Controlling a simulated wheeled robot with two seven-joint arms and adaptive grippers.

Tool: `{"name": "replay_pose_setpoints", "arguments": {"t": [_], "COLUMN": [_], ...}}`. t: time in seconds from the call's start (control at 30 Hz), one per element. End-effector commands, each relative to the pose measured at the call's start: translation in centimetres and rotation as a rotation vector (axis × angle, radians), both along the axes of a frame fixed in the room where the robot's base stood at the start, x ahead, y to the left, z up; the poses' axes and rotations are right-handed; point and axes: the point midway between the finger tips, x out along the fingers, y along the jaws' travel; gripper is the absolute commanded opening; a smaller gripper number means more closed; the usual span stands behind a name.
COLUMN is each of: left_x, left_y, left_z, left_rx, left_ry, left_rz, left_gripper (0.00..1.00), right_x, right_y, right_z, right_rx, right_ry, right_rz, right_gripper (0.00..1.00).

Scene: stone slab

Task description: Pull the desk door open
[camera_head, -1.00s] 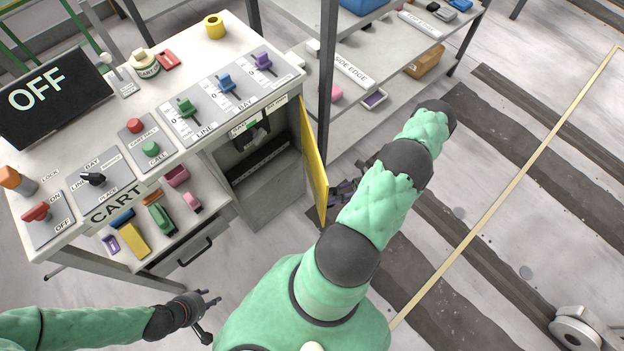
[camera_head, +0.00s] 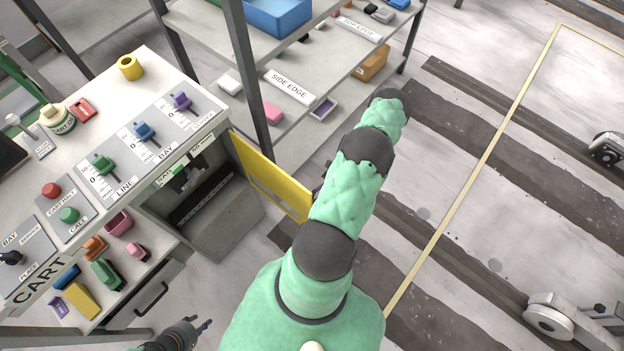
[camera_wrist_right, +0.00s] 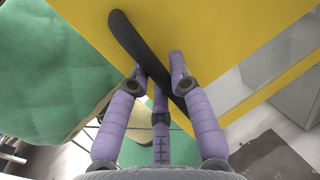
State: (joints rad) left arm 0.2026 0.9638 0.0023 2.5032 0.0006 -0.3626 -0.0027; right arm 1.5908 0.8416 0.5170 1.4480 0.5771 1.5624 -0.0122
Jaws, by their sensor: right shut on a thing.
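The desk door (camera_head: 272,180) is a yellow panel, standing wide open from the right side of the desk's grey compartment (camera_head: 215,215). In the right wrist view, the yellow door face (camera_wrist_right: 215,30) fills the top, with a black bar handle (camera_wrist_right: 135,38) slanting across it. My right gripper (camera_wrist_right: 160,74) has its purple fingers closed around this handle. In the head view, my right arm mostly hides that gripper at the door's outer edge. My left gripper (camera_head: 198,323) is open and empty at the bottom, in front of the desk, apart from the door.
The desk top (camera_head: 150,75) carries levers, buttons and a yellow ring (camera_head: 130,67). A grey post (camera_head: 248,80) and a shelf (camera_head: 300,60) with a blue bin (camera_head: 278,14) stand behind the door.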

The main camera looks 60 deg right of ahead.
Motion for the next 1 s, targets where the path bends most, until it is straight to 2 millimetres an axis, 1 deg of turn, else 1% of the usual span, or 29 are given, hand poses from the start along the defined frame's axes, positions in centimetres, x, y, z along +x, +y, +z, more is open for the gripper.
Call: {"name": "replay_pose_setpoints", "arguments": {"t": [0.27,0.3,0.33,0.63,0.73,0.87,1.0], "left_x": [0.0,0.0,0.0,0.0,0.0,0.0,0.0], "left_y": [0.0,0.0,0.0,0.0,0.0,0.0,0.0], "left_z": [0.0,0.0,0.0,0.0,0.0,0.0,0.0], "left_rx": [0.000,0.000,0.000,0.000,0.000,0.000,0.000], "left_ry": [0.000,0.000,0.000,0.000,0.000,0.000,0.000], "left_rz": [0.000,0.000,0.000,0.000,0.000,0.000,0.000], "left_gripper": [0.40,0.40,0.40,0.40,0.40,0.40,0.40], "right_x": [-0.2,-0.2,-0.2,-0.1,-0.3,-1.2,-2.8], "right_y": [0.1,0.1,0.1,0.0,-0.4,-1.7,-3.9], "right_z": [-0.1,-0.1,-0.1,0.0,-0.1,-0.1,-0.2], "right_rx": [-0.001,-0.001,-0.001,-0.001,-0.002,-0.003,-0.003], "right_ry": [0.002,0.002,0.002,0.001,0.001,0.002,0.002], "right_rz": [0.003,0.003,0.003,0.002,0.001,-0.001,-0.001], "right_gripper": [0.00,0.29,0.32,0.32,0.32,0.32,0.32]}}
